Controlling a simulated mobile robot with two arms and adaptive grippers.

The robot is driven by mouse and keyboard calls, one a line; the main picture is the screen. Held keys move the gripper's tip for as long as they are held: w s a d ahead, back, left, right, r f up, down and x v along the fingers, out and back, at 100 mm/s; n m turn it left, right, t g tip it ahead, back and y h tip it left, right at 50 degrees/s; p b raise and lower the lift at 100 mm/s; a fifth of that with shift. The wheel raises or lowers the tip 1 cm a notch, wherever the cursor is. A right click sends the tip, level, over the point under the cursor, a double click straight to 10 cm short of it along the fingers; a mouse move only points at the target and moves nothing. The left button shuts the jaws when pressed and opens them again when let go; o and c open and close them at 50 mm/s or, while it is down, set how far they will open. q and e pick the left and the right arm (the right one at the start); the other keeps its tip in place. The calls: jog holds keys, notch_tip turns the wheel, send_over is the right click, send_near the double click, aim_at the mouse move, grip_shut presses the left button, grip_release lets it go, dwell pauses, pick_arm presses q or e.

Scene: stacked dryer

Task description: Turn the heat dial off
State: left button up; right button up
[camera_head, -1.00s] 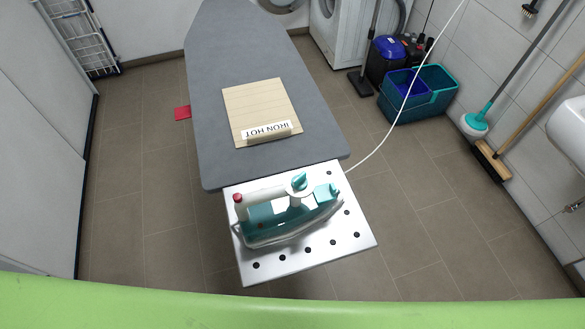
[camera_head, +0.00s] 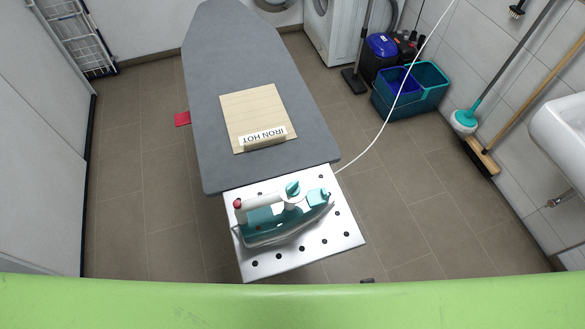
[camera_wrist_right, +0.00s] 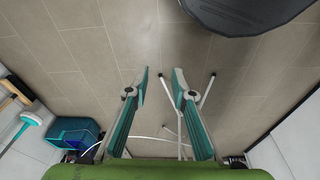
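A teal and white iron (camera_head: 285,218) rests on a perforated metal plate (camera_head: 342,243) at the near end of the ironing board. A teal dial (camera_head: 293,188) sits on top of the iron, beside its white handle; its setting is too small to read. My right gripper (camera_wrist_right: 160,75) shows in the right wrist view with its two teal fingers apart and nothing between them. It points toward the floor, away from the dial. My left gripper is in neither view.
The grey ironing board (camera_head: 240,60) carries a beige board with an "IRON HOT" sign (camera_head: 262,138). A white cord runs from the iron to the upper right. Teal buckets (camera_head: 420,95), a mop, a broom and a sink (camera_head: 562,130) stand right.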

jog(key=w+r+p, duration=0.2)
jog(key=r, duration=0.7)
jog(key=w+r+p, duration=0.2)
jog(key=w+r, duration=0.1)
jog(key=r, duration=0.6)
notch_tip(320, 180, up, 37)
jog(key=n+g+p, duration=0.2)
jog(key=n+p, duration=0.2)
jog(key=n, duration=2.1)
send_over(293, 184)
jog(key=f, duration=1.1)
jog(key=shift+s+a, duration=0.1)
jog(key=shift+s, duration=0.1)
jog(key=shift+w+a+f, duration=0.1)
jog(key=shift+f, duration=1.15)
